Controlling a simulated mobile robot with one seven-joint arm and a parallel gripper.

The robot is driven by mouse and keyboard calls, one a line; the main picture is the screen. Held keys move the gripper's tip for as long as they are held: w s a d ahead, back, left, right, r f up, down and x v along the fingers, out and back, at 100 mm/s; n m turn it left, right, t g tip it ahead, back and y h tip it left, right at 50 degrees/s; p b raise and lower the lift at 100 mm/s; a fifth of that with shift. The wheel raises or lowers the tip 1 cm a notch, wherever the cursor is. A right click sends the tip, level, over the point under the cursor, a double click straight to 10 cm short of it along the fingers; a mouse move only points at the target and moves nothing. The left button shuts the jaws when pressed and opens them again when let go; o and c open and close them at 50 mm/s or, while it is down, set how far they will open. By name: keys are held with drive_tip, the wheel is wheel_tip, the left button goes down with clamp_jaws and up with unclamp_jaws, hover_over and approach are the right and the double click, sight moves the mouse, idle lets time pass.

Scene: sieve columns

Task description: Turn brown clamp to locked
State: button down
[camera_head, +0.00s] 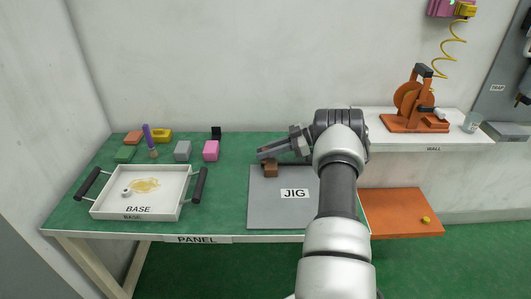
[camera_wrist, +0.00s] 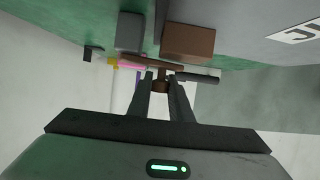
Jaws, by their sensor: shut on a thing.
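The brown clamp (camera_head: 271,169) stands at the upper left part of the grey JIG board (camera_head: 272,211). In the wrist view its brown block (camera_wrist: 190,41) is at the top, and a brown bar (camera_wrist: 152,64) lies across in front of my fingers. My gripper (camera_head: 264,153) reaches in from the right, just above the clamp. In the wrist view my gripper (camera_wrist: 161,88) has both fingers closed around a small brown piece at the bar, which appears to be part of the clamp. The fingertips partly hide it. I cannot read a locked mark.
A white BASE tray (camera_head: 152,219) with black handles stands on the left of the green table. Several coloured blocks, including a pink block (camera_head: 211,150) and a grey block (camera_head: 182,150), lie behind it. A WALL shelf (camera_head: 460,140) with an orange reel device (camera_head: 413,105) is at right.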

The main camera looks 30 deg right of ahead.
drive_tip(key=c, duration=1.6)
unclamp_jaws()
drive_tip(key=v, duration=1.2)
drive_tip(key=shift+c, duration=0.2)
